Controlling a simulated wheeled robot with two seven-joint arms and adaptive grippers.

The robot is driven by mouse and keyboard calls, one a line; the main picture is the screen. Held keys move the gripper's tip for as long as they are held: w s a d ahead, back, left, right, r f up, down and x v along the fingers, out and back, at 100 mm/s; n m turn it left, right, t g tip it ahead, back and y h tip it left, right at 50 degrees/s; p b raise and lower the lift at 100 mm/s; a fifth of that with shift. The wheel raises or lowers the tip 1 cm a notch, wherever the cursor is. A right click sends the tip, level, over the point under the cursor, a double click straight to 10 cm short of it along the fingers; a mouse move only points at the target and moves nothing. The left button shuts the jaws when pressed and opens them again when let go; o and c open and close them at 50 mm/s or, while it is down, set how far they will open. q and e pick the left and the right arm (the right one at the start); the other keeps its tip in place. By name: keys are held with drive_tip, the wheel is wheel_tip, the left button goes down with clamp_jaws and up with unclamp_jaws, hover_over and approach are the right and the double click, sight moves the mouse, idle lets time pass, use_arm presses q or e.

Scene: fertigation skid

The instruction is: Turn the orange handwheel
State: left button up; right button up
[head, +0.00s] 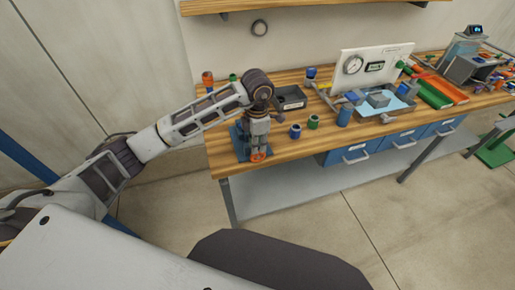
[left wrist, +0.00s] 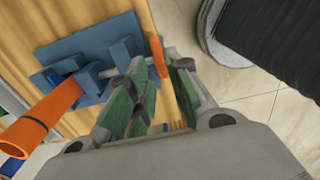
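The orange handwheel (head: 258,156) shows small at the front left edge of the workbench, just below my left gripper (head: 258,138). The gripper points down at it and partly hides its mount. In the left wrist view, a thin orange edge (left wrist: 157,58), which looks like the wheel's rim seen edge-on, lies between the green-padded fingers of my left gripper (left wrist: 161,72). A gap shows between the fingers, so they look open. Contact with the wheel cannot be told. A blue mounting plate (left wrist: 85,50) lies beside them. My right gripper is not in view.
An orange tube (left wrist: 40,130) juts from the blue fixture close to the left gripper. Blue (head: 295,131) and green (head: 313,122) small parts and a dark tray (head: 290,98) stand on the workbench (head: 290,152). A gauge panel (head: 368,68) stands farther right.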

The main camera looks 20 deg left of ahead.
use_arm(q)
wheel_tip(320, 180, down, 2)
drive_tip(key=shift+f, duration=0.5)
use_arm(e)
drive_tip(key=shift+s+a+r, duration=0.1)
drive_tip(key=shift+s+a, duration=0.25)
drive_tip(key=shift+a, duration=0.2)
use_arm(q)
clamp_jaws()
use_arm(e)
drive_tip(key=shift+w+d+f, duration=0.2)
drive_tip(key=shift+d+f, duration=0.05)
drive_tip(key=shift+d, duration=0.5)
